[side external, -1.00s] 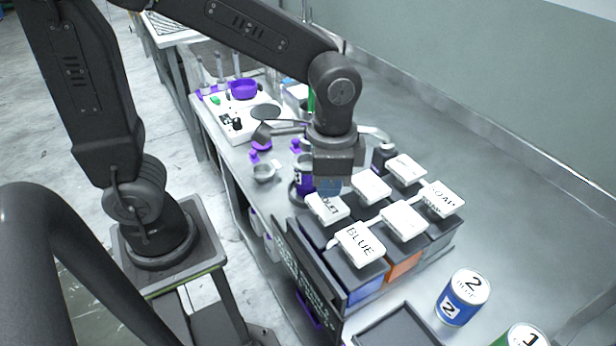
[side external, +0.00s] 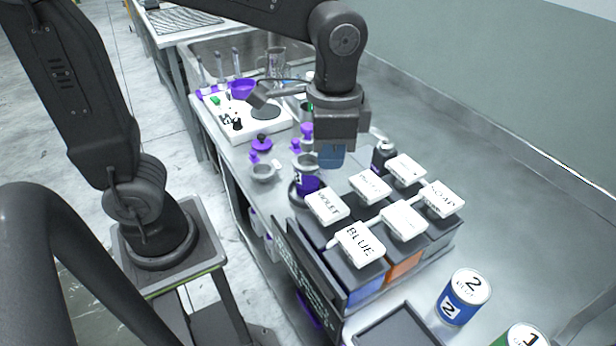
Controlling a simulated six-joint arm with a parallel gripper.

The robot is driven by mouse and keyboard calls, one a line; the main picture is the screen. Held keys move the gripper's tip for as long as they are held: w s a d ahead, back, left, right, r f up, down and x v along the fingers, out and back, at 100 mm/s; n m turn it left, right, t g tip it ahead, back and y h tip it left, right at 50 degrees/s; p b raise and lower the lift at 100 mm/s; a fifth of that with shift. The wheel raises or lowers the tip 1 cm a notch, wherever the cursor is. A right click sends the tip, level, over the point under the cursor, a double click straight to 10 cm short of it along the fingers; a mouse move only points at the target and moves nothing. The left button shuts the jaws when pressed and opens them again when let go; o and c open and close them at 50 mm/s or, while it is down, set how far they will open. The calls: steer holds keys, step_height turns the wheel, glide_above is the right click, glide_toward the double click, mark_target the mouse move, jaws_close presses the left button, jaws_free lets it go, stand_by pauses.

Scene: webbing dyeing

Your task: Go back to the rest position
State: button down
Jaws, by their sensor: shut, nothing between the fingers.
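My gripper (side external: 332,157) points down above the metal bench, just behind the block of lidded bins. Its blue fingertips are together and hold nothing. They are clear of the bins and of the purple-labelled can (side external: 307,180), which stands just left of and below the fingertips in the picture. My arm is bent at the elbow above the gripper.
Lidded bins, one marked BLUE (side external: 360,243), fill the bench below the gripper. A dark bottle (side external: 382,154) stands right of it. A white hotplate unit (side external: 238,127) and small bowl (side external: 263,172) lie left. A blue can (side external: 463,297) stands front right. The back right bench is clear.

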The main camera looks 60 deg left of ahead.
steer(key=s+a+r+n+t, duration=0.1)
steer(key=s+a+n+t, duration=0.4)
steer(key=a, duration=0.4)
steer(key=shift+s+r+n+t, duration=0.3)
steer(key=shift+s+n, duration=0.2)
steer(key=shift+s, duration=0.35)
